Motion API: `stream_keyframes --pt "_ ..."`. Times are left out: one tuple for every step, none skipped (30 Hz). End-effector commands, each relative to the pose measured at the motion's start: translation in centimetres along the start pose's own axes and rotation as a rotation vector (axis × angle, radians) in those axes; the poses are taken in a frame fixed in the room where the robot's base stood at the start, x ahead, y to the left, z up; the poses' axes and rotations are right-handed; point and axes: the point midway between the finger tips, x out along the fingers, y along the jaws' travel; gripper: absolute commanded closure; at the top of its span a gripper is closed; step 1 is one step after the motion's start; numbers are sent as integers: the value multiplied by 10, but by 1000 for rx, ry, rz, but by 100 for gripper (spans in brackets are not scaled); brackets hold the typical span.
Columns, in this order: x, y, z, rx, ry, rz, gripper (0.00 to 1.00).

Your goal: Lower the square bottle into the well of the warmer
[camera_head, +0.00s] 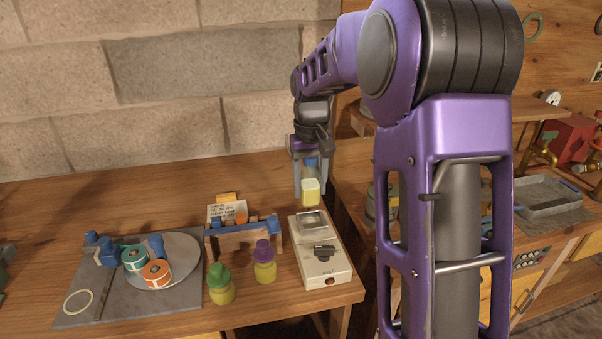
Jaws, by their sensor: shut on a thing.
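The square bottle (311,192) has a blue cap and pale yellow contents. My gripper (310,178) is shut on it near the cap and holds it upright, pointing down. The warmer (326,268) is a cream box near the front right of the bench, with a dark knob on top and a red button on its front. Its square well (312,222) is at the far end. In the picture the bottle is just above and behind the well; the exact gap between them cannot be told. The inside of the well is mostly hidden.
A green-capped bottle (220,285) and a purple-capped bottle (264,263) stand left of the warmer. Behind them is a wooden rack (230,240) with small coloured pieces and a note card (226,211). A round plate (185,272) with tape rolls lies farther left. The back bench is clear.

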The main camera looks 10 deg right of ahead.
Motion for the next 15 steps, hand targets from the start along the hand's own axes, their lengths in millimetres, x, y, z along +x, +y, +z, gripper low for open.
stream_keyframes --pt "0 1 6 4 2 0 100" --pt "0 1 8 5 2 0 100" --pt "0 2 10 7 2 -1 100" --pt "1 2 12 8 2 -1 100" --pt "2 2 13 8 1 -1 100" --pt "3 2 14 9 1 -1 100" --pt "4 2 14 9 1 -1 100" --pt "5 2 14 9 1 -1 100" --pt "8 2 14 9 1 -1 100" --pt "9 2 14 9 1 -1 100" --pt "11 2 14 9 1 -1 100" --pt "14 2 14 9 1 -1 100" --pt "16 3 14 9 1 -1 100" --pt "19 3 14 9 1 -1 100" --pt "22 3 14 9 1 -1 100"
